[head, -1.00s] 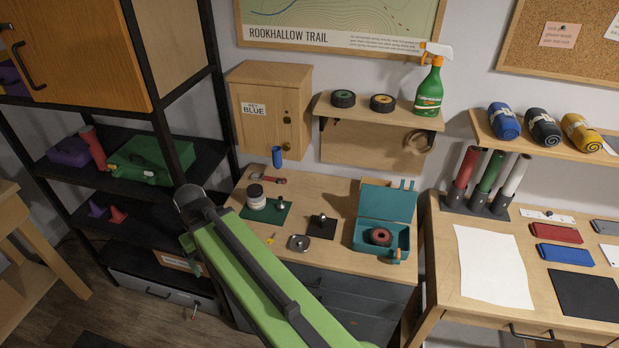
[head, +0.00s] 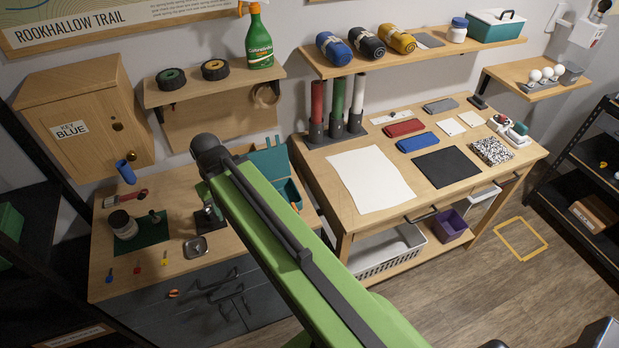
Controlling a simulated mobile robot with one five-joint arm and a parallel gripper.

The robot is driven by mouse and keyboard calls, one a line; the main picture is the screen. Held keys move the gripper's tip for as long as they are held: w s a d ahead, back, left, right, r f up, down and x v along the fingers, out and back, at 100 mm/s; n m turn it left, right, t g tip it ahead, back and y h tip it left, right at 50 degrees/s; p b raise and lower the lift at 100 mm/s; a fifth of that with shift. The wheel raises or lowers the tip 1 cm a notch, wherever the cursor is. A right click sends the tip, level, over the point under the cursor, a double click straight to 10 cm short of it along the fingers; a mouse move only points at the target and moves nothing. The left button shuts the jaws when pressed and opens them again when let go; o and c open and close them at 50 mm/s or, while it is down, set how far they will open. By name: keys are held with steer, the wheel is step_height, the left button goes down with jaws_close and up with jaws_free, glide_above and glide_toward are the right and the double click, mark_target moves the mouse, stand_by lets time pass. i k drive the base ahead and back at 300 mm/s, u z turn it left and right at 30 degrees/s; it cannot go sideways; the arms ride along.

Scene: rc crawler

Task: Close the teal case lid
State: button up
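The teal case stands on the wooden workbench, right of centre, partly hidden behind my green arm. Its lid (head: 269,154) is up, standing open at the back of the case. The right part of the case body (head: 290,192) shows beside my arm, with an orange latch at its front. The inside of the case is mostly hidden now. My arm's elbow end is in front of the bench, left of the lid.
A green mat (head: 152,238) with a jar (head: 122,225), a metal dish (head: 195,247) and small tools lie on the bench left of my arm. A shelf with wheels and a spray bottle (head: 259,38) hangs above. A second table (head: 440,200) stands at right.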

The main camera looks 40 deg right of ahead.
mark_target(273, 161)
steer(key=z, duration=0.65)
steer(key=i, duration=0.1)
steer(key=z, duration=0.55)
steer(key=k, duration=0.1)
steer(key=u, duration=3)
steer(key=k, duration=1.6)
steer(key=z, duration=0.6)
steer(key=i, duration=1)
steer(key=u, duration=0.05)
